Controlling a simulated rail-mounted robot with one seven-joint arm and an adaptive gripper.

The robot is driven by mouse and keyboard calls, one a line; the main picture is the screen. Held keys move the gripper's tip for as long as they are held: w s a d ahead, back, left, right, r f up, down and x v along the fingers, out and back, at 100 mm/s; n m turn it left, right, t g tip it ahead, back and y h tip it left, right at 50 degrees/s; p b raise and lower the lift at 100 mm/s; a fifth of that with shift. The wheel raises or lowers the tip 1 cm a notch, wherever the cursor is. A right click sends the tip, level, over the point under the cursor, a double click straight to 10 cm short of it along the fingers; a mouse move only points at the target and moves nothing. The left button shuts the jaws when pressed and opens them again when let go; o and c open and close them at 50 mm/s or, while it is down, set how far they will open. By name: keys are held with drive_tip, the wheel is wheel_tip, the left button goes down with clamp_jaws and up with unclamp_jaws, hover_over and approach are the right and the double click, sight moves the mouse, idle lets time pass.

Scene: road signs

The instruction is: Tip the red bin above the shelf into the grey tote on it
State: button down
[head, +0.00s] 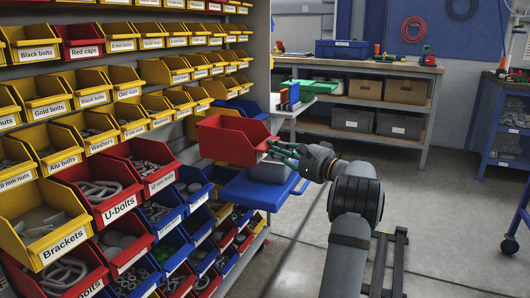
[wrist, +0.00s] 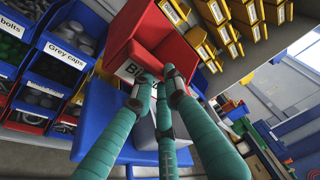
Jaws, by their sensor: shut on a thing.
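My gripper (head: 278,150) has green fingers shut on the front of a red bin (head: 226,139), holding it in the air beside the rack. In the wrist view the fingers (wrist: 158,82) press on the labelled front of the red bin (wrist: 118,40) and hide most of its label. The bin looks about level in the head view; its contents cannot be made out. Below and slightly right, the grey tote (head: 270,171) stands on the blue shelf (head: 247,192). In the wrist view the tote (wrist: 146,136) is partly hidden behind the fingers, above the shelf (wrist: 92,122).
A tall rack of yellow, red and blue bins (head: 92,139) fills the left, close to the held bin. A workbench (head: 369,67) with boxes stands behind. A blue cart (head: 500,128) is at the far right. The floor (head: 450,215) right of my arm is largely clear.

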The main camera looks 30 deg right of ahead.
drive_tip(key=s+d+b, duration=0.2)
drive_tip(key=s+d, duration=0.4)
drive_tip(key=s, duration=0.2)
drive_tip(key=shift+s+b, duration=0.25)
drive_tip(key=shift+b, duration=0.1)
drive_tip(key=shift+r, duration=0.1)
